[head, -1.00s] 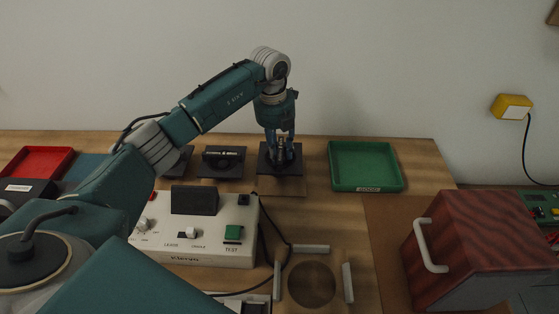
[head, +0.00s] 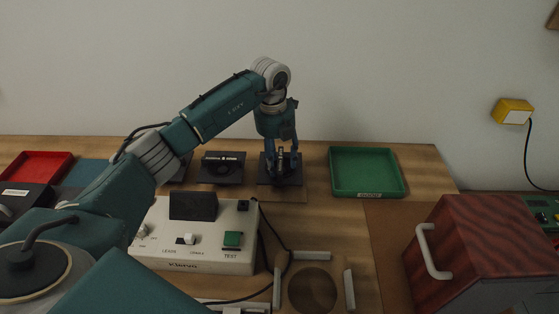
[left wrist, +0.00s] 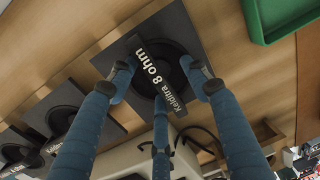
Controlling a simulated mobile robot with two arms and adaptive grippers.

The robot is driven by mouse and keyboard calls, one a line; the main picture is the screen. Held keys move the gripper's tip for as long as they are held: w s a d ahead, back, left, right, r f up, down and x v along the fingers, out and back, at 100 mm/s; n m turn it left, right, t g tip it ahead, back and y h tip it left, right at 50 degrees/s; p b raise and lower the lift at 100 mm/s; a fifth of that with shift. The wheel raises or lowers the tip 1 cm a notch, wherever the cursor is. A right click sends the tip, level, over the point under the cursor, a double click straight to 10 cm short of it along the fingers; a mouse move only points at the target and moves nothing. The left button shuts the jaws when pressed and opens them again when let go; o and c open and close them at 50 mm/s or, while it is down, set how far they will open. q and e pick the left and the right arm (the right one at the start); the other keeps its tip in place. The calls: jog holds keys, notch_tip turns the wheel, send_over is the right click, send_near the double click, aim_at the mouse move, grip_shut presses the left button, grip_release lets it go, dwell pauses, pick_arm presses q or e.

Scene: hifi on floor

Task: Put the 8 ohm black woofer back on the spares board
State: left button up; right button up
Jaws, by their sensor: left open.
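The black woofer (left wrist: 152,65), a round driver with a bar lettered "8 ohm", sits over a dark square plate (left wrist: 192,40) in the left wrist view. My left gripper (left wrist: 158,82) is open, its three blue fingers around the woofer; I cannot tell whether they touch it. In the head view my left gripper (head: 281,158) points down over the rightmost dark square plate (head: 281,178), and its fingers hide much of the woofer. More dark plates with black drivers (head: 221,167) stand in the row to the left. My right gripper is out of view.
A green tray (head: 399,178) is right of the plate. A white tester (head: 195,259) with a green button stands in front, its black cable nearby. A round recess (head: 312,290) between pale strips is front right. A wooden cabinet (head: 470,245) stands further right; a red tray (head: 37,164) lies far left.

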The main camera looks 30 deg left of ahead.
pick_arm(q)
notch_tip(320, 180, up, 12)
jog(key=p, duration=0.8)
jog(key=shift+s+a+f, duration=0.15)
jog(key=shift+s+a, duration=0.1)
jog(key=shift+a, duration=0.15)
